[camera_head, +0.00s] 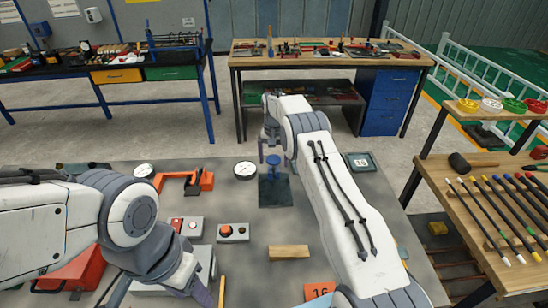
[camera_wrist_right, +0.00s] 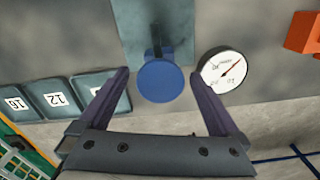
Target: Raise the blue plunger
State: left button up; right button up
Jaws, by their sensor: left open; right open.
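The blue plunger (camera_head: 273,163) stands upright on a dark base plate (camera_head: 276,192) near the back middle of the grey table. In the right wrist view, its round blue top (camera_wrist_right: 160,82) shows between the two fingers, with gaps on both sides. My right gripper (camera_wrist_right: 160,76) is open around the plunger top and does not appear to touch it. In the head view, my right gripper (camera_head: 270,150) is small and partly hidden by its own wrist. My left gripper (camera_head: 165,292) is open at the lower left, partly cut off by the frame edge.
A round gauge (camera_head: 245,169) stands close left of the plunger, with an orange bracket (camera_head: 187,182) beyond. A numbered tile (camera_head: 360,162) lies to the right. A button box (camera_head: 233,232) and a wooden block (camera_head: 289,252) lie nearer.

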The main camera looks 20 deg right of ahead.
jog(key=shift+f, duration=0.2)
jog(key=shift+c, duration=0.3)
grip_shut()
jog(key=shift+r, duration=1.7)
jog(key=shift+w, duration=0.1)
jog(key=shift+r, duration=0.1)
jog(key=shift+c, duration=0.5)
grip_release()
jog(key=shift+o, duration=0.8)
jog(key=shift+r, duration=0.1)
